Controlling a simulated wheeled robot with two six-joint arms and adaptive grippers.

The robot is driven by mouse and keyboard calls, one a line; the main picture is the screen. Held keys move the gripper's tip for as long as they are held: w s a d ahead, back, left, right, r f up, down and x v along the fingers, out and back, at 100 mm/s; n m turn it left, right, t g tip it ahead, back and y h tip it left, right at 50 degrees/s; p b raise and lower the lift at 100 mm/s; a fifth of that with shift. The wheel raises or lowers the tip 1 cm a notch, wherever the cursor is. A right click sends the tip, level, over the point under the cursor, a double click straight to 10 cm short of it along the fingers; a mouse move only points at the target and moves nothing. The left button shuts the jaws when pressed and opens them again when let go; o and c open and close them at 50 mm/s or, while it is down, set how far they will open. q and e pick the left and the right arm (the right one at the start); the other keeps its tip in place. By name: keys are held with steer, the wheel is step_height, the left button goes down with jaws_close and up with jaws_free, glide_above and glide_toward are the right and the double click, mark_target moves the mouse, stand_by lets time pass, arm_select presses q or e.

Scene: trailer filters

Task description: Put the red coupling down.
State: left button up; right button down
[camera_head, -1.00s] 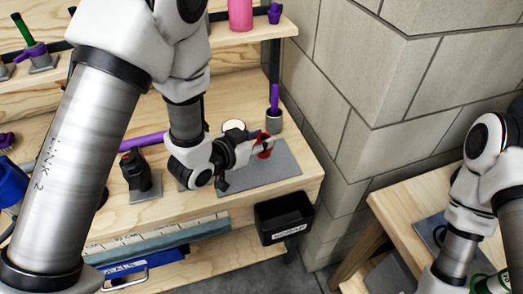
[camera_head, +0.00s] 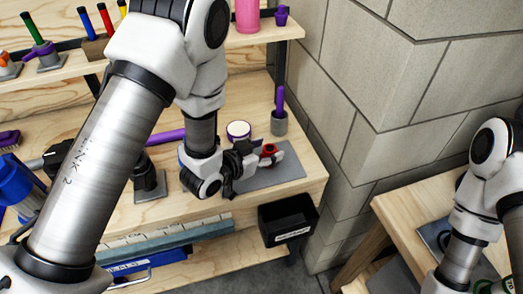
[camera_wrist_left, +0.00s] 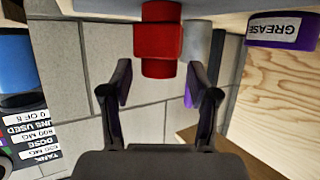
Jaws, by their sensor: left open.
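The red coupling (camera_head: 269,149) stands at the grey mat (camera_head: 283,177) on the wooden bench, partly hidden by my left gripper (camera_head: 265,159). In the left wrist view, which is upside down, the coupling (camera_wrist_left: 158,42) sits beyond my spread fingertips (camera_wrist_left: 155,88). A gap shows between it and each finger. My left gripper is open, level with the coupling and close in front of it. My right arm shows at the right edge of the head view, but its gripper is out of the picture.
A grease tin (camera_head: 238,130) and a grey cup (camera_head: 279,125) with a purple-handled tool stand behind the mat. A black labelled bin (camera_head: 286,218) hangs at the bench's front edge. A block wall (camera_head: 345,130) rises right of the bench.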

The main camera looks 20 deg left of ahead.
arm_select(q)
steer(key=shift+s+a+r, duration=0.15)
steer(key=shift+s+r, duration=0.05)
steer(key=shift+s, duration=0.1)
steer(key=v, duration=0.6)
steer(key=shift+w+r, duration=0.1)
steer(key=shift+r, duration=0.1)
steer(key=p+v, duration=0.5)
steer(key=p, duration=0.4)
steer(key=shift+s+f, duration=0.1)
steer(key=shift+s, duration=0.15)
